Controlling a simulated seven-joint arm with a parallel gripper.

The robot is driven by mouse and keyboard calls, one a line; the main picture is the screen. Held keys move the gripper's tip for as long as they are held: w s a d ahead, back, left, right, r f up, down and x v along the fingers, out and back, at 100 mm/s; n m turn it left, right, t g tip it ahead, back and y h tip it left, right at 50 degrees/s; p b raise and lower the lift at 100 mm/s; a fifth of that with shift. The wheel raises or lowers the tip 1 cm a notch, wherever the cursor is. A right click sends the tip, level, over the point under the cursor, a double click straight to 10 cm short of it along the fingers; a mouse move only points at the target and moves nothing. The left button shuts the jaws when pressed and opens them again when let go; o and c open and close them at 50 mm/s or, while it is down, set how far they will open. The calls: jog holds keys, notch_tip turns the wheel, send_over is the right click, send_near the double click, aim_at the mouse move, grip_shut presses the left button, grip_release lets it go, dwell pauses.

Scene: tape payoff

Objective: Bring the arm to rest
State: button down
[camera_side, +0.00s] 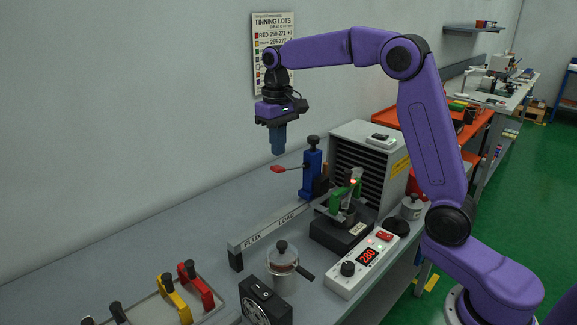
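My gripper (278,140) hangs from the end of my purple arm, pointing straight down above the grey bench (190,245). Its blue fingers look close together, but whether they are shut or slightly apart cannot be made out. A blue clamp-like post (312,172) with a red-tipped lever (278,169) stands just to the right and below, apart from the gripper.
A grey bar marked FLUX and LOAD (270,232), a green fixture (343,200), a control box reading 280 (362,262), a lidded pot (283,262) and a slatted cabinet (365,155) crowd the right. A tray with coloured handles (150,310) is at front left. The back left bench is clear.

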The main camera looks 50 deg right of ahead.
dwell(0.3)
jog(key=s+a+f+n, duration=0.1)
jog(key=s+a+n, duration=0.25)
jog(key=s, duration=0.55)
jog(key=s+a+f+n, duration=0.25)
jog(key=s+a, duration=0.25)
jog(key=s, duration=0.3)
jog(key=s+d+f+n, duration=0.2)
jog(key=s+n, duration=0.1)
jog(key=s, duration=0.6)
jog(key=s+d+f+n, duration=0.2)
jog(key=s+n, duration=0.1)
jog(key=s, duration=0.7)
jog(key=shift+s+d+f+n, duration=0.15)
jog(key=shift+d+f+n, duration=0.15)
jog(key=shift+d+f, duration=0.1)
